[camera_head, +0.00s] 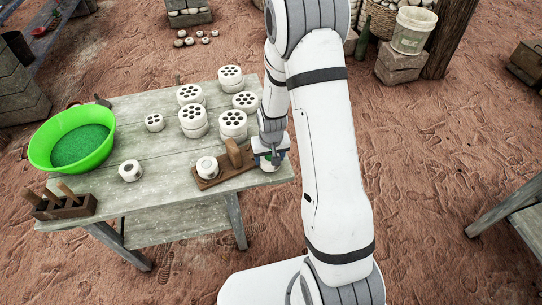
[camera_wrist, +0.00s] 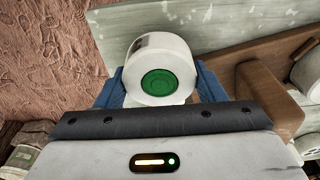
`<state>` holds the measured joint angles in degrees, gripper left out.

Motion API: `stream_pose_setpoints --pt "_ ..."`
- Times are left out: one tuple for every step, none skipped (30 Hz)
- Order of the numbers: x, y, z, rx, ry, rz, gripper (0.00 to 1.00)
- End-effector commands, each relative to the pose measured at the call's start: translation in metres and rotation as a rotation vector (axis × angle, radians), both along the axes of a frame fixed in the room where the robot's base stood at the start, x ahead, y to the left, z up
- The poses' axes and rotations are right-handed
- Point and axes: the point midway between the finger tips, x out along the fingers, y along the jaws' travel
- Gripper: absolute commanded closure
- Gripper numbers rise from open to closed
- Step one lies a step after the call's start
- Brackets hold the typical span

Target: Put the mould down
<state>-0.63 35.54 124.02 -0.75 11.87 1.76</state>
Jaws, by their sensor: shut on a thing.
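My gripper (camera_head: 268,155) is at the right end of the wooden table (camera_head: 130,195), just right of a brown wooden board (camera_head: 225,173). In the wrist view, my blue-fingered gripper (camera_wrist: 158,88) is shut on the mould (camera_wrist: 146,53), a short white cylinder with a green round face. The mould (camera_head: 277,161) is mostly hidden by my gripper in the head view. I cannot tell whether it touches the table top. A similar white ring-shaped piece (camera_head: 207,165) sits on the board, left of its upright wooden part (camera_head: 234,151).
Several white discs with dark holes, some stacked (camera_head: 193,117), stand on the table's back half. A green basin (camera_head: 40,147) is at the left. A wooden rack (camera_head: 63,207) is at the front left corner. A white ring (camera_head: 130,170) stands between bare stretches of table.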

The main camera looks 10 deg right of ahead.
Motion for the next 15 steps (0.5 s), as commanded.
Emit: stream_pose_setpoints --pt "0.0004 -0.0001 0.0006 0.000 -0.001 0.000 0.66" --pt "0.0004 -0.0002 0.0006 0.000 -0.001 0.000 0.66" --pt "0.0004 -0.0002 0.0006 0.000 -0.001 0.000 0.66" --pt "0.0002 -0.0003 0.0003 0.000 0.000 0.000 0.36" --pt "0.0002 -0.0003 0.0003 0.000 0.000 0.000 0.34" --pt "0.0001 -0.0003 0.0004 0.000 0.000 0.000 0.31" --pt "0.0001 -0.0003 0.0004 0.000 0.000 0.000 0.28" --pt "0.0002 -0.0004 0.0004 0.000 0.000 0.000 0.26" --pt "0.0001 -0.0004 0.0004 0.000 0.000 0.000 0.22" --pt "0.0002 -0.0005 0.0005 0.000 0.000 -0.001 0.20" --pt "0.0001 -0.0005 0.0005 0.000 0.000 -0.001 0.17" --pt "0.0001 -0.0005 0.0005 0.000 0.000 -0.001 0.15" --pt "0.0001 -0.0006 0.0005 0.000 0.000 -0.001 0.15" --pt "0.0001 -0.0006 0.0005 0.000 0.000 -0.001 0.15" --pt "0.0001 -0.0006 0.0005 0.000 0.000 -0.001 0.15"
